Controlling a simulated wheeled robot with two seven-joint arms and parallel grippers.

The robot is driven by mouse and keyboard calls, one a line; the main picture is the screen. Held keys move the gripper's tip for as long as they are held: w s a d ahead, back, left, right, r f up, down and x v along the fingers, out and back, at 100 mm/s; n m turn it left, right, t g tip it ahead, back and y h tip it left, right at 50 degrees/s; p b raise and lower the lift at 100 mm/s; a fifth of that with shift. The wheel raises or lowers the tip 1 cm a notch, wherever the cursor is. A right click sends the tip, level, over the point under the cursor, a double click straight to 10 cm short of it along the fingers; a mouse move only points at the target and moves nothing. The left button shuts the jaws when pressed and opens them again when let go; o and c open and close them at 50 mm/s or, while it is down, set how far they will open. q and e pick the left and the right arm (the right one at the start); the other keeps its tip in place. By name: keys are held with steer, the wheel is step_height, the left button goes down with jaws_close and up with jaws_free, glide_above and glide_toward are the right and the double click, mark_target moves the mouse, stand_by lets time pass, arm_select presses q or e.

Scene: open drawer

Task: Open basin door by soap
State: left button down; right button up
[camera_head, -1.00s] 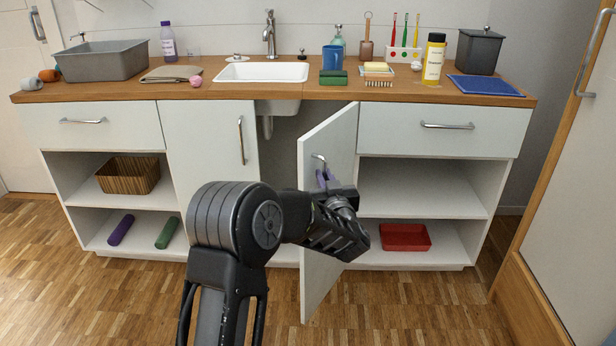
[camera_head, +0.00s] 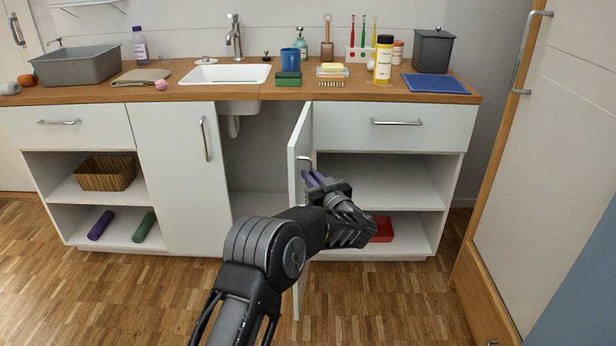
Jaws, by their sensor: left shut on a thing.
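The basin (camera_head: 224,75) is set in the wooden counter. Below it, the right basin door (camera_head: 299,146) stands swung out, nearly edge-on to me, and the cupboard inside (camera_head: 258,150) shows with a white drain pipe. My left gripper (camera_head: 312,178) is at this door's metal handle (camera_head: 303,160), shut on it; the fingertips partly hide the grip. A yellow and white soap (camera_head: 332,68) lies in a dish on the counter, right of the basin. The left basin door (camera_head: 175,160) is closed. My right gripper is not in view.
A blue cup (camera_head: 290,57), a green sponge (camera_head: 288,79) and a yellow bottle (camera_head: 383,60) stand on the counter. A red tray (camera_head: 381,230) is on the lower right shelf. A tall cabinet (camera_head: 555,150) stands at the right. The floor in front is free.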

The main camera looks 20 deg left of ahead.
arm_select(q)
steer(key=shift+a+r, duration=0.1)
steer(key=shift+r, duration=0.15)
steer(key=c, duration=1.9)
jaws_free()
steer(key=shift+o, duration=0.6)
steer(key=shift+w+f, duration=0.1)
steer(key=shift+f, duration=0.05)
steer(key=p+v, duration=0.1)
steer(key=v, duration=0.7)
